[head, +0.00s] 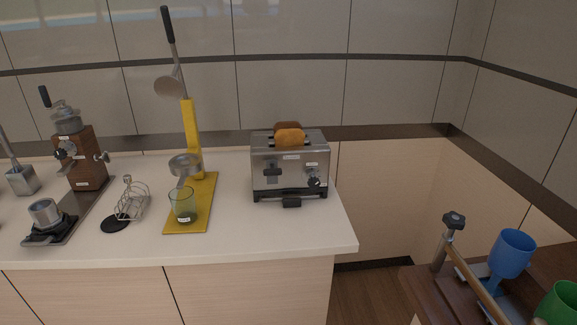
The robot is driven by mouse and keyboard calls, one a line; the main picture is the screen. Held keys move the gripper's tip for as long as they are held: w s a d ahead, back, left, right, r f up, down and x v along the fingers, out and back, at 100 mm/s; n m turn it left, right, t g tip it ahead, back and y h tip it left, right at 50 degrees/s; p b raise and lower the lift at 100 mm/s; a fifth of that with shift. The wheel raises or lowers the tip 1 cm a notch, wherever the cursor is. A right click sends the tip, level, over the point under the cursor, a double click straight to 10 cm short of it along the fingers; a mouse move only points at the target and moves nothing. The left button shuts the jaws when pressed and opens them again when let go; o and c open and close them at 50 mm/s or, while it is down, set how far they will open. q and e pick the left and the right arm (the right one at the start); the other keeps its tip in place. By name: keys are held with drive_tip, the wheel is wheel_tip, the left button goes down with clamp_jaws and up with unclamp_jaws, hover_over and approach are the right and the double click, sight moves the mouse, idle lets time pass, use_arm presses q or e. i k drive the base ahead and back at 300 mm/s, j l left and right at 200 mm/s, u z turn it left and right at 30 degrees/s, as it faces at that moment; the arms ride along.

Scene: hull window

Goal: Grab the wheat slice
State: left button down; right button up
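A silver toaster (290,170) stands on the right part of the white counter. Two bread slices stick up from its top: a golden front slice (289,138) and a browner slice (286,126) behind it, partly hidden by the front one. I cannot read from this view which of them is wheat. The toaster has a black lever (272,172) and a dark knob (314,182) on its front. Neither of my grippers shows in the head view.
Left of the toaster stand a yellow press (192,140) with a glass (183,206) on its base, a wire toast rack (133,199) and a wooden grinder (84,160). The counter's right edge is near the toaster. A blue cup (513,253) and green cup (560,302) are at lower right.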

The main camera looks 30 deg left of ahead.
sight(290, 137)
drive_tip(key=j+z, duration=0.3)
drive_tip(key=j, duration=0.35)
drive_tip(key=k+j+z, duration=0.1)
drive_tip(key=j+z, duration=0.2)
drive_tip(key=j, duration=0.4)
